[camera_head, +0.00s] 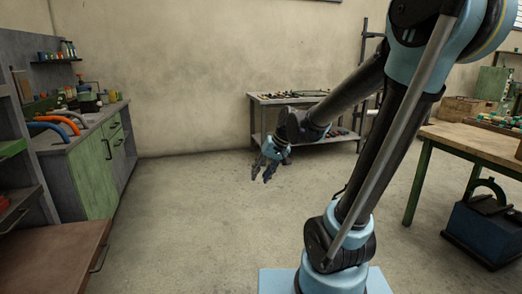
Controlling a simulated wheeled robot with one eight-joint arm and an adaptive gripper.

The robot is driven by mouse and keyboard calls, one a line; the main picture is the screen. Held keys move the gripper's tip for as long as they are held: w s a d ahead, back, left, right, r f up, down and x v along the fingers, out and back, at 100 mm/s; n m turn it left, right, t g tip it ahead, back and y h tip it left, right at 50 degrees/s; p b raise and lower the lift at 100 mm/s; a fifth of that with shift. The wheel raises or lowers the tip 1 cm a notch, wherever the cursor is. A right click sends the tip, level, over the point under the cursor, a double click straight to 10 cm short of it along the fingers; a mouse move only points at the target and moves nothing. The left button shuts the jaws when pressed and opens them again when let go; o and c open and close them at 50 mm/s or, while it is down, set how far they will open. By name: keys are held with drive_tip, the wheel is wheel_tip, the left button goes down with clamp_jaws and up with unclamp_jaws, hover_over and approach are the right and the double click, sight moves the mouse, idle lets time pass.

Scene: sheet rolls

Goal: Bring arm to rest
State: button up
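My arm, black and light blue, rises from its base at the lower right and bends at the top right. Its forearm comes back down toward the middle of the picture. My gripper (264,172) hangs at the end of it, above the bare floor and in front of the grey workbench at the back. The fingers point down and to the left and look spread apart. I see nothing between them. No sheet roll can be made out for sure.
A grey workbench (262,119) with small tools stands by the back wall. Green cabinets (102,178) with a counter line the left side, with a brown-topped unit (50,262) in front. A wooden table (470,141) and a blue box (485,232) stand right. The middle floor is clear.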

drive_tip(key=s+d+f+m+h, duration=0.1)
drive_tip(key=s+d+f+h, duration=0.1)
drive_tip(key=s+d, duration=0.6)
drive_tip(key=s+d+f+h, duration=0.3)
drive_tip(key=s+d+f, duration=0.1)
drive_tip(key=s+d, duration=0.5)
drive_tip(key=shift+s+d+f+m, duration=0.15)
drive_tip(key=shift+s+d+m, duration=0.2)
drive_tip(key=shift+d, duration=0.55)
drive_tip(key=shift+w, duration=0.1)
